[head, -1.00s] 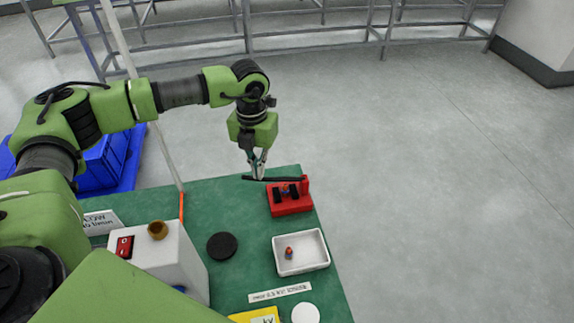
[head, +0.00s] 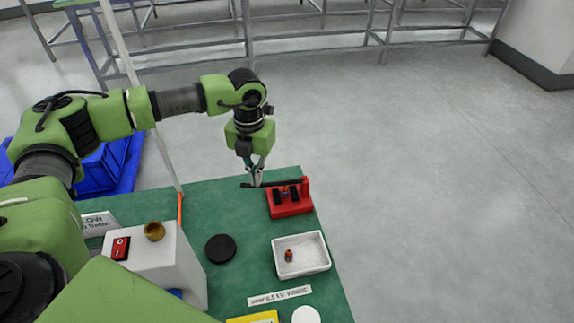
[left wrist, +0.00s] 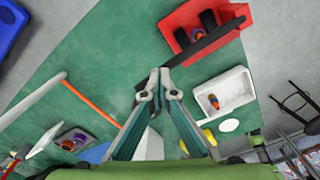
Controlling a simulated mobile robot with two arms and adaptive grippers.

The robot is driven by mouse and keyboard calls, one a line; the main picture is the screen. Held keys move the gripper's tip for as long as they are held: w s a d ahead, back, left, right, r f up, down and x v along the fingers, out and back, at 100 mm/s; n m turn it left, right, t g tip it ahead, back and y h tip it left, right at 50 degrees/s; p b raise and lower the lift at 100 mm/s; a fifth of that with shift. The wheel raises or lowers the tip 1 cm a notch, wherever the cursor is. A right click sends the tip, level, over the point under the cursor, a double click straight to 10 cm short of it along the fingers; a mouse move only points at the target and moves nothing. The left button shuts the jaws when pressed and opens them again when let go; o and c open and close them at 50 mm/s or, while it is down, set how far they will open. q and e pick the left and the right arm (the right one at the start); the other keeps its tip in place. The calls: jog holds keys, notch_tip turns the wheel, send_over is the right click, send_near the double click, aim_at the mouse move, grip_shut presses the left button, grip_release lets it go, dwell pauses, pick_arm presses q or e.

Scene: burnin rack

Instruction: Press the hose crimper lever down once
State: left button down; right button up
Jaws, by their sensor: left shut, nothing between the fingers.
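The hose crimper (head: 290,203) is a red block with a black lever (head: 283,184) pivoted at its right end, at the back right of the green table. The lever reaches out to the left, roughly level. Orange and black parts sit in the crimper, also visible in the left wrist view (left wrist: 196,32). My left gripper (head: 257,182) is shut and empty, pointing down at the lever's free left end. In the left wrist view its fingertips (left wrist: 158,82) overlap the lever end (left wrist: 172,62); they look in contact or very close. My right gripper is not in view.
A white tray (head: 318,240) with a small orange part stands in front of the crimper. A black disc (head: 220,248), a white box (head: 165,262) with a red switch, and an orange-tipped post (head: 180,207) are to the left.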

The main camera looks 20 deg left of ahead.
pick_arm(q)
notch_tip(320, 180, up, 17)
jog(key=p, duration=1)
dwell(0.5)
dwell(0.5)
